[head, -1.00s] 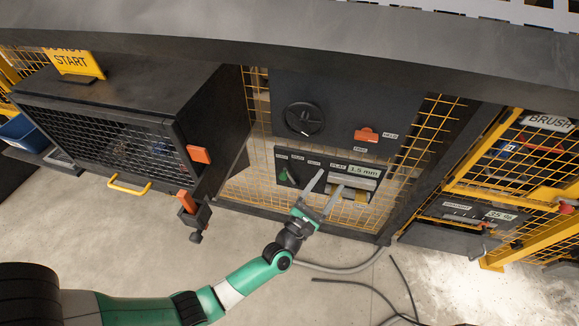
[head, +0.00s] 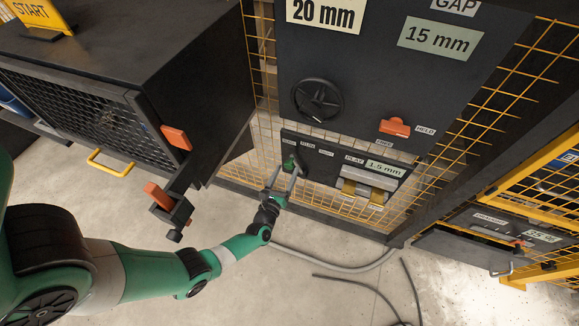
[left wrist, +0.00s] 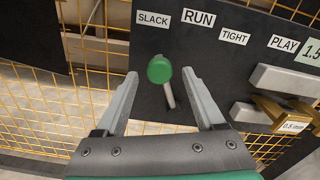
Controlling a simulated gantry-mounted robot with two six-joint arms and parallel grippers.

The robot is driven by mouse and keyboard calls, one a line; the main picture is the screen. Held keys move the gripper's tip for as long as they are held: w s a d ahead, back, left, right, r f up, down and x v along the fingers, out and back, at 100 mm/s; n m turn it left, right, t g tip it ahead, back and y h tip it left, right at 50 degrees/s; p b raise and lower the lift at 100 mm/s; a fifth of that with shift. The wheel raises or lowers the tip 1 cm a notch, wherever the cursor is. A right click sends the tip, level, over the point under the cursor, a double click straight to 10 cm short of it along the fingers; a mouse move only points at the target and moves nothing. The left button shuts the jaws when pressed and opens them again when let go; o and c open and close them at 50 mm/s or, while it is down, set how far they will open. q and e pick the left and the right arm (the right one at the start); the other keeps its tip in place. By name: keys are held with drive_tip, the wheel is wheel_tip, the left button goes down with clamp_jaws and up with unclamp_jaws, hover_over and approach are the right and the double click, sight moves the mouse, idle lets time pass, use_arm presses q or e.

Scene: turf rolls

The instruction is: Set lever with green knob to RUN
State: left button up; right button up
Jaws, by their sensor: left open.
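The lever with the green knob (left wrist: 160,70) stands on the dark panel (left wrist: 225,75) in the left wrist view. The knob is nearest the SLACK label (left wrist: 152,19), with the RUN label (left wrist: 199,18) up and to its right and the TIGHT label (left wrist: 235,37) further right. The green knob (head: 289,162) also shows in the head view. My left gripper (left wrist: 160,75) is open, with its fingers apart on either side of the knob and the lever's grey stem. I cannot tell whether a finger touches it. My right gripper is not in view.
Right of the lever are grey blocks with a brass piece (left wrist: 277,110) tagged 0.5 mm. Above the panel are a black handwheel (head: 317,99) and an orange handle (head: 395,127). A dark cabinet with an orange latch (head: 175,137) stands left. Yellow mesh surrounds the panel.

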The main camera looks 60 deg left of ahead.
sight(288, 167)
use_arm(q)
drive_tip(key=x, duration=0.3)
drive_tip(key=shift+w+a+b, duration=0.25)
drive_tip(key=shift+a+b, duration=0.05)
drive_tip(key=shift+b, duration=0.1)
clamp_jaws()
idle(1.1)
